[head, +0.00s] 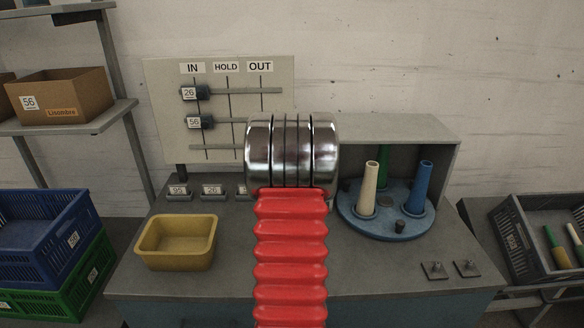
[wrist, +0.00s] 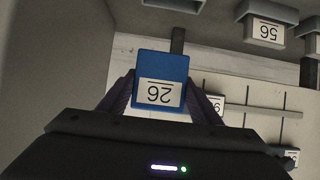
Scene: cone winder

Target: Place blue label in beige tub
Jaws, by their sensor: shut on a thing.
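A blue label (wrist: 173,64) with a white plate reading 26, upside down in the wrist view, sits between the two dark fingers of my gripper (wrist: 160,92). My gripper is shut on it. In the head view my red ribbed arm with its metal end hides the gripper and the label. The beige tub (head: 178,262), yellowish and seemingly empty, stands on the left of the grey bench top, left of my arm.
A board (head: 270,73) marked IN, HOLD, OUT with sliding tags stands behind the bench. Small numbered holders (head: 211,191) line up behind the tub. A blue round stand (head: 385,229) with upright cones is to the right. Crates flank the bench.

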